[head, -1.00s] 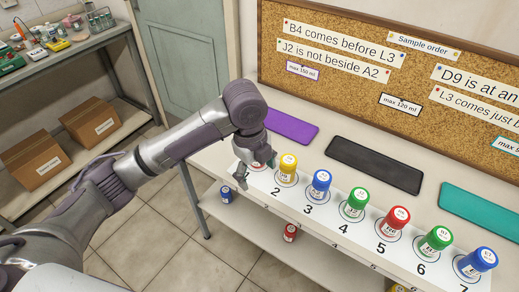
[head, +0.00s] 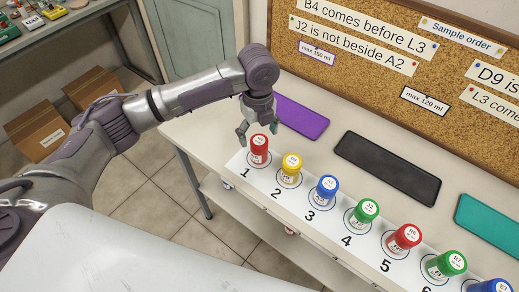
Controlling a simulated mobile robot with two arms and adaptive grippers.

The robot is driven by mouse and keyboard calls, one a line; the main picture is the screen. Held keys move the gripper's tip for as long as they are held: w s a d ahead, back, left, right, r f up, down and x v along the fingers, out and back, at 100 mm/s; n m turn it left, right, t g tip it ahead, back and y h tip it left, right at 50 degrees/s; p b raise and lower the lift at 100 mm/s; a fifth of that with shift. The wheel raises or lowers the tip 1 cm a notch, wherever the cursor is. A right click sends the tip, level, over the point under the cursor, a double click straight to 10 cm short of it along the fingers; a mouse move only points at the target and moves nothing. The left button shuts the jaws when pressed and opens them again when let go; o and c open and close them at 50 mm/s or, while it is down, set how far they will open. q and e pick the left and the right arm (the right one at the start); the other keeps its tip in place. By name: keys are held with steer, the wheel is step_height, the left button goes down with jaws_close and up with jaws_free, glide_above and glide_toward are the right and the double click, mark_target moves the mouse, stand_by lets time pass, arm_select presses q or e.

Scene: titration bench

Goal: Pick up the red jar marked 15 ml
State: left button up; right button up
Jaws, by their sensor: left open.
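A red jar (head: 259,150) stands upright on spot 1 of the white numbered strip (head: 318,229). Another red jar (head: 403,239) stands on spot 5. Their small labels are too fine to read for the 15 ml mark. My left gripper (head: 258,130) is open and empty, close above and behind the spot 1 jar, its fingers pointing down. I cannot tell whether it touches the lid. My right gripper is not in view.
On the strip stand a yellow jar (head: 290,170), blue jars (head: 326,190) and green jars (head: 363,213). Purple (head: 300,116), black (head: 388,167) and teal (head: 489,224) mats lie behind. A cork board (head: 350,65) rises at the back.

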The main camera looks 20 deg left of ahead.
arm_select(q)
steer(key=shift+s+d+f, duration=0.1)
steer(key=shift+s+f, duration=0.05)
steer(key=shift+f, duration=0.35)
step_height(320, 180, down, 4)
steer(key=shift+f+p, duration=0.25)
steer(key=shift+p, duration=0.2)
steer(key=shift+c, duration=0.4)
steer(key=c, duration=1.1)
